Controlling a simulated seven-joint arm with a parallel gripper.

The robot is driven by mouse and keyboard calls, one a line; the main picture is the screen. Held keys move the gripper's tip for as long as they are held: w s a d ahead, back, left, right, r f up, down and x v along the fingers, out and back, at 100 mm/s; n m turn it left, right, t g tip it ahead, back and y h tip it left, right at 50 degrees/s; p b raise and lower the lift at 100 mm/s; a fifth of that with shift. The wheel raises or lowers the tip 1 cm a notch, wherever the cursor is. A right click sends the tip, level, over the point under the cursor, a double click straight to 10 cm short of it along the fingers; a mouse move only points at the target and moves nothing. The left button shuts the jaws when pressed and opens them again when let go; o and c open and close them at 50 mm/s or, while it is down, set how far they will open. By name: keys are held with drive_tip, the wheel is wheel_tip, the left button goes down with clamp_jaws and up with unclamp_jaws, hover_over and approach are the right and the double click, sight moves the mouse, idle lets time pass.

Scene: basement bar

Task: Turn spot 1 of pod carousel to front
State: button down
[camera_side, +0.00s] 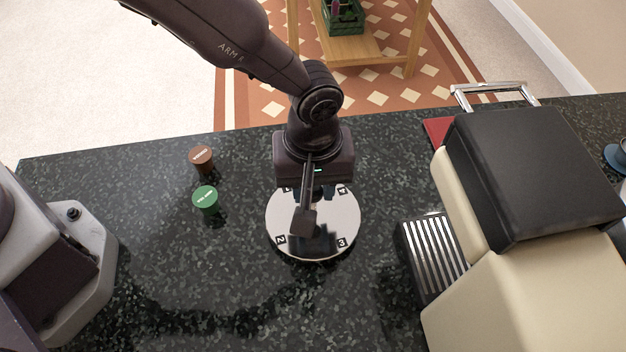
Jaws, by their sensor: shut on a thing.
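The pod carousel (283,222) is a round pale disc on the dark counter, near the middle of the side view. Black number marks show at its edge: 2 at the front left, 3 at the front right and 4 at the back right. The mark for spot 1 is hidden behind my gripper. My gripper (304,222) points down over the disc and is shut on a dark part at the carousel's middle, probably its knob. The gripper hides most of that part.
A brown pod (201,159) and a green pod (206,200) stand left of the carousel. A cream and black coffee machine (530,180) with a ribbed drip tray (433,256) stands at the right. The dark speckled counter (190,275) is clear at the front left.

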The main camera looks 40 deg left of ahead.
drive_tip(key=shift+m, duration=0.8)
drive_tip(key=c, duration=0.8)
unclamp_jaws()
drive_tip(key=shift+r, duration=0.1)
wheel_tip(320, 180, up, 13)
drive_tip(key=shift+m, duration=0.3)
